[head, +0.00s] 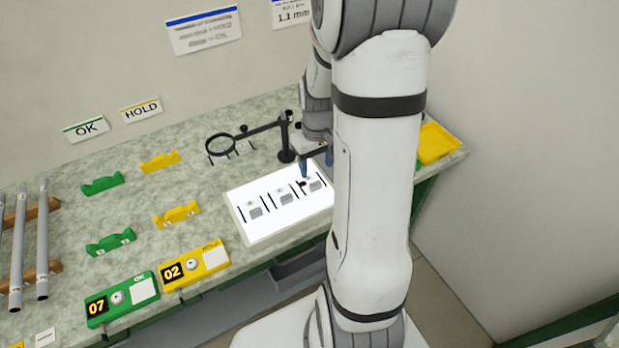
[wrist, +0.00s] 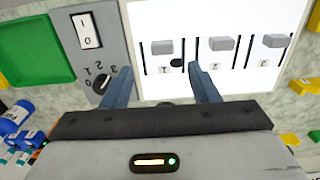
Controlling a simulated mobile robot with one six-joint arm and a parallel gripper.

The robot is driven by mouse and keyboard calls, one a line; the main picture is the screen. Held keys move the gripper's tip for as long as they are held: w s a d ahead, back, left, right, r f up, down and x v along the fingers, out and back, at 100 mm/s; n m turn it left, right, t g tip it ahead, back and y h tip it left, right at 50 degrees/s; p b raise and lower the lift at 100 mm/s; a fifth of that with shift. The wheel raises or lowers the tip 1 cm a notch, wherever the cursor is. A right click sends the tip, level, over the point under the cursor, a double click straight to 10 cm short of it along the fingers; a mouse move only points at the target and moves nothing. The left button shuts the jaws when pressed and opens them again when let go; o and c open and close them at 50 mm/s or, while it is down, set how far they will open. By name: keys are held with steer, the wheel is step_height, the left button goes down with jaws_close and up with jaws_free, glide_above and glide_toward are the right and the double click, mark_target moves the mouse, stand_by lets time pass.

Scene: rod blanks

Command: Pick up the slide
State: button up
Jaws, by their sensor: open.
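A white lit panel (head: 262,234) lies on the bench and bears three small grey blocks, the right one (head: 315,185) near my gripper, with thin black bars between them. A small dark piece (head: 303,183) sits by that block; it also shows in the wrist view (wrist: 177,63). I cannot tell for sure which part is the slide. My gripper (head: 316,164) is above the panel's right end, partly hidden by my arm. In the wrist view my gripper (wrist: 160,69) is open, its blue fingers apart and empty, with the dark piece ahead between them, nearer the right finger.
A black magnifier stand (head: 286,150) is behind the panel. A grey switch box (wrist: 95,55) is beside the panel. Green (head: 103,184) and yellow (head: 177,214) cradles, a rack of grey rods (head: 42,240), and boxes 07 (head: 122,299) and 02 (head: 195,268) stand to the left.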

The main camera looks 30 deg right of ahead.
mark_target(314, 179)
steer(key=shift+w+a+f+p, duration=0.1)
steer(key=shift+f+p, duration=0.15)
steer(key=shift+f, duration=1.35)
steer(key=shift+a+f+p, duration=0.1)
steer(key=shift+f+p, duration=0.1)
steer(key=shift+f, duration=1.35)
steer(key=shift+c, duration=0.4)
steer(key=c, duration=1)
